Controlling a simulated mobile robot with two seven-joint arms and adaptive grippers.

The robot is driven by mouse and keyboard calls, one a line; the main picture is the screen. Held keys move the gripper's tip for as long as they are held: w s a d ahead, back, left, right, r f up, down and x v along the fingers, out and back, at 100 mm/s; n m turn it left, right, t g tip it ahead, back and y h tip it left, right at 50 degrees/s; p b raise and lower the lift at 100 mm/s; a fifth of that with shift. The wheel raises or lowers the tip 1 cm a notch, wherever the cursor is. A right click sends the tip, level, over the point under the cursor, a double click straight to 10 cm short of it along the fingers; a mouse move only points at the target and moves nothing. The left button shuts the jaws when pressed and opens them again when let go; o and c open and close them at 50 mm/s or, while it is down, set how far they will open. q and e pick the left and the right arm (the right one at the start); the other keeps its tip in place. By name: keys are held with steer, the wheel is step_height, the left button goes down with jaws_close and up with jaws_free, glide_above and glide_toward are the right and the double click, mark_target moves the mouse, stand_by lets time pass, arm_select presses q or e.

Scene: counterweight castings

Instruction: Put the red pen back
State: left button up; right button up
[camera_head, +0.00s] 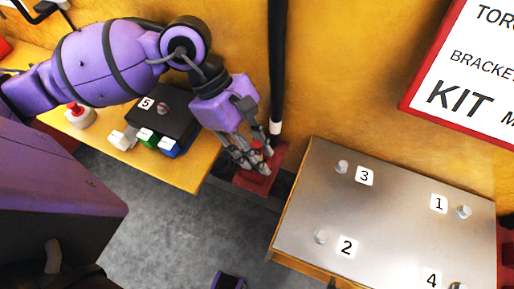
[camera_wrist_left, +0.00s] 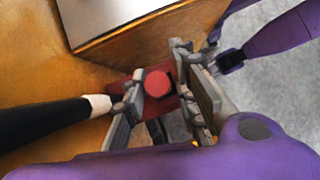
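A red round-topped piece (camera_wrist_left: 158,83) shows between the fingers of my left gripper (camera_wrist_left: 168,92) in the left wrist view. I cannot tell whether it is the red pen. The fingers stand apart on either side of it, with a gap on the right. Beneath it is a flat red block (camera_wrist_left: 172,104). In the head view my left gripper (camera_head: 252,160) points down over this red block (camera_head: 258,182), between the yellow table and the metal-topped box. The fingers partly hide the red piece.
A black pole with a pale tip (camera_head: 276,90) stands close behind my left gripper. A metal-topped box (camera_head: 395,215) with numbered knobs is at right. The yellow table (camera_head: 185,172) holds a black box (camera_head: 178,122), small coloured blocks and a red-topped button (camera_head: 78,115). Grey floor is open in front.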

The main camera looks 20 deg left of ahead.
arm_select(q)
steer(key=shift+o, duration=0.7)
steer(key=shift+a+r, duration=0.15)
steer(key=s+d+r+p+v, duration=0.1)
steer(key=d+r+p+v, duration=0.1)
steer(key=v, duration=1.5)
steer(key=shift+d+r+p, duration=0.3)
steer(key=shift+d+p, duration=0.15)
steer(key=shift+d, duration=0.05)
arm_select(e)
steer(key=shift+t, duration=0.3)
steer(key=shift+w+r, duration=0.6)
steer(key=shift+r, duration=0.4)
steer(key=shift+w+r, duration=0.6)
steer(key=shift+r, duration=0.35)
arm_select(q)
steer(key=shift+w, duration=0.1)
